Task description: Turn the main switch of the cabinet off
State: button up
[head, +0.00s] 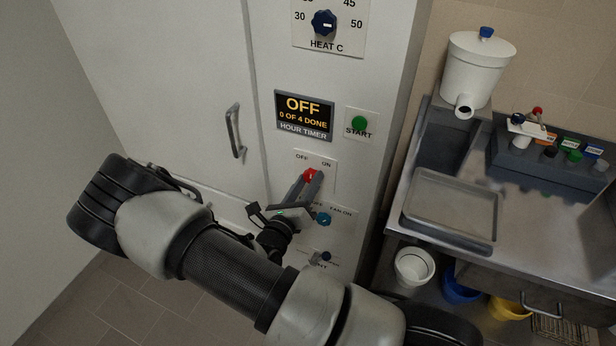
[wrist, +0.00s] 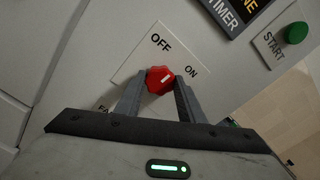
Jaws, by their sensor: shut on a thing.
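The main switch is a red knob (head: 310,175) on a white plate lettered OFF on the left and ON on the right, on the front of the white cabinet (head: 190,60). The red knob (wrist: 160,80) also shows in the wrist view, with a pale mark on its face. My gripper (head: 305,186) reaches it from below. In the wrist view its two fingers (wrist: 160,88) are shut on the knob, one on each side. The mark's exact setting is hard to read.
Above the switch are a timer display (head: 304,116) reading OFF, a green START button (head: 359,123) and a heat dial (head: 323,23). A blue fan knob (head: 322,219) sits close below. A door handle (head: 236,131) is to the left. A steel sink bench (head: 540,230) stands right.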

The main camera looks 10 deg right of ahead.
jog(key=n+p, duration=0.2)
jog(key=n, duration=0.2)
jog(key=shift+r+n, duration=0.1)
jog(key=shift+n, duration=0.2)
jog(key=shift+n+p, duration=0.55)
jog(key=shift+n, duration=1.35)
jog(key=o, duration=1)
jog(key=shift+o, duration=0.2)
jog(key=b+v, duration=0.1)
jog(key=v, duration=1.6)
jog(key=shift+s+a, duration=0.15)
